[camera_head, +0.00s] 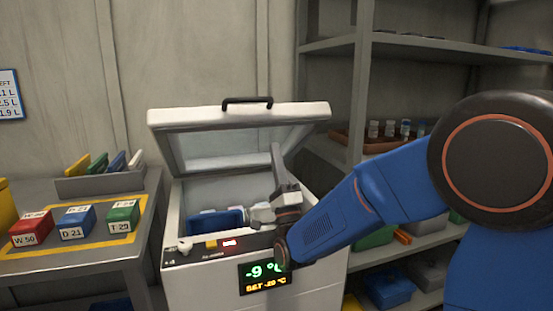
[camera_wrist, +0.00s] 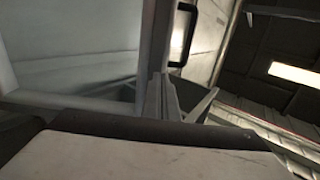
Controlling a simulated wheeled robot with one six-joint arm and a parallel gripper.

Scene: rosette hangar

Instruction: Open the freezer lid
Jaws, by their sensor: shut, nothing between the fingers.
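The freezer lid (camera_head: 235,116) stands raised and tilted, hinged at the back, its underside facing the front. Its black handle (camera_head: 247,101) is on the raised edge and also shows in the wrist view (camera_wrist: 184,36). The white freezer (camera_head: 190,285) is open below it. My gripper (camera_head: 276,150) is shut and empty, pointing up over the right side of the opening, close under the lid's right part. In the wrist view the closed fingers (camera_wrist: 160,85) are close to the lid's edge; I cannot tell whether they touch it.
A blue bin (camera_head: 215,221) sits inside the freezer. A table (camera_head: 90,256) at the left holds red, blue and green boxes. A shelf rack (camera_head: 357,90) with vials stands at the right, behind my arm.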

